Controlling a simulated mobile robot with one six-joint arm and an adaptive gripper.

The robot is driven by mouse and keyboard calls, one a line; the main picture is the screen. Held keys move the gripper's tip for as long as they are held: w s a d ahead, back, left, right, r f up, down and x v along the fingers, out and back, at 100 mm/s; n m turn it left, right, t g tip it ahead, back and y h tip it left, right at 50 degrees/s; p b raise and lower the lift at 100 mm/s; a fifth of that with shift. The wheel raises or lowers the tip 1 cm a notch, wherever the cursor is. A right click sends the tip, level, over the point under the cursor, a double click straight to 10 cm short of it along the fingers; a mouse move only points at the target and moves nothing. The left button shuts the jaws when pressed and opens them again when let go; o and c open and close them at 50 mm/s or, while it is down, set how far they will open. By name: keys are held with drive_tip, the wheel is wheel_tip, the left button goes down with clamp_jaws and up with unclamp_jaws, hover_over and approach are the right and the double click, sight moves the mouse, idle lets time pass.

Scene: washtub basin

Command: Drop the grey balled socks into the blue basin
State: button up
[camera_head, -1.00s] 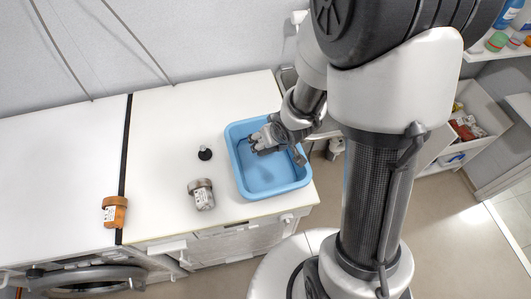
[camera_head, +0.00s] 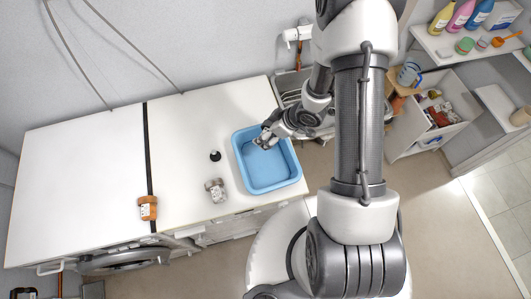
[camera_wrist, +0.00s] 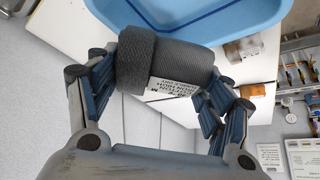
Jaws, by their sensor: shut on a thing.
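The grey balled socks (camera_wrist: 180,62) are a dark grey roll with a white printed label, held between my gripper's fingers in the wrist view. My gripper (camera_wrist: 160,85) is shut on them. The blue basin (camera_head: 291,160) stands on the right end of the white counter in the head view.
A light grey labelled roll (camera_head: 215,190) and a small black object (camera_head: 215,156) stand left of the basin. An orange labelled roll (camera_head: 147,208) lies farther left near the front edge. Shelves with bottles (camera_head: 462,15) are at the right. The counter's left part is clear.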

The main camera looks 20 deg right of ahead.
wheel_tip(320, 180, down, 6)
drive_tip(key=b, duration=0.6)
drive_tip(key=o, duration=1.2)
drive_tip(key=shift+r, duration=0.1)
drive_tip(key=v, duration=1.2)
